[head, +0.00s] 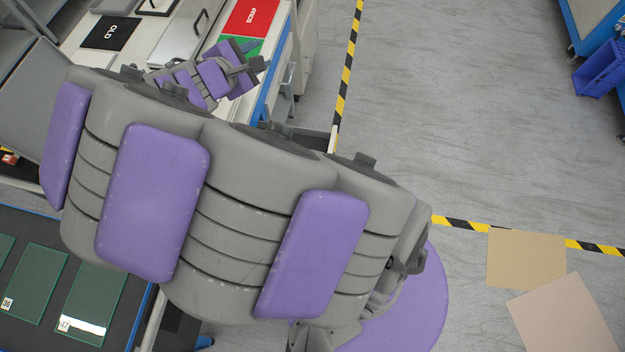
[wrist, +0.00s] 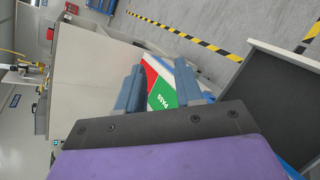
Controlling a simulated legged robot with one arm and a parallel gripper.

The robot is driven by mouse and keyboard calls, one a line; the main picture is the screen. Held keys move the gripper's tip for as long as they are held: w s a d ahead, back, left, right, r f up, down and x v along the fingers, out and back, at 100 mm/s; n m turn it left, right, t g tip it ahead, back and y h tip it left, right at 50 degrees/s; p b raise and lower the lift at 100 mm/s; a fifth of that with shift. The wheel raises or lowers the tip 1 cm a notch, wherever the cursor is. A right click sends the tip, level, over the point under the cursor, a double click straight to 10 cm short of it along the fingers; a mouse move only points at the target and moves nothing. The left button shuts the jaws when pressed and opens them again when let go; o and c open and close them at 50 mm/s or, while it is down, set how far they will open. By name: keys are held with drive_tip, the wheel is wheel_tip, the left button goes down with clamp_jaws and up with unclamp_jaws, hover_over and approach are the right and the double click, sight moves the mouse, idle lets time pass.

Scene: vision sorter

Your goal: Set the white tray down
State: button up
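My gripper (head: 250,66) is over the right part of the workbench, near the green panel, in the head view. In the wrist view its two blue-grey fingers (wrist: 160,85) stand apart with nothing clearly held between them. A pale, flat tray-like piece with dark bar handles (head: 178,42) lies on the bench left of the gripper; I take it to be the white tray, but its outline is unclear. My arm hides part of the bench below it.
The bench carries a black panel (head: 110,33), a red panel (head: 252,17) and a green panel (wrist: 163,94) marked PASS. Glass plates (head: 37,283) lie on a dark surface at lower left. Two cardboard sheets (head: 527,260) lie on the open floor at right.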

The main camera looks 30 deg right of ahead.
drive_tip(key=s+d+m+g+y, duration=0.1)
drive_tip(key=s+d+m+g, duration=0.15)
drive_tip(key=s, duration=0.35)
drive_tip(key=s+d+f+m+g+y, duration=0.1)
drive_tip(key=s+d+m+g, duration=0.1)
drive_tip(key=s+d+m, duration=0.3)
drive_tip(key=s+d+m+g+y, duration=0.1)
drive_tip(key=s+m+g, duration=0.2)
drive_tip(key=s, duration=0.4)
drive_tip(key=s+a+m+g+y, duration=0.1)
drive_tip(key=s+a+m+y, duration=0.4)
drive_tip(key=s, duration=0.8)
drive_tip(key=a+f+y, duration=0.1)
drive_tip(key=a+y, duration=0.1)
drive_tip(key=a, duration=0.2)
drive_tip(key=shift+s+a+y, duration=0.15)
drive_tip(key=shift+a+y, duration=0.25)
drive_tip(key=shift+a+g, duration=0.1)
drive_tip(key=shift+g, duration=0.15)
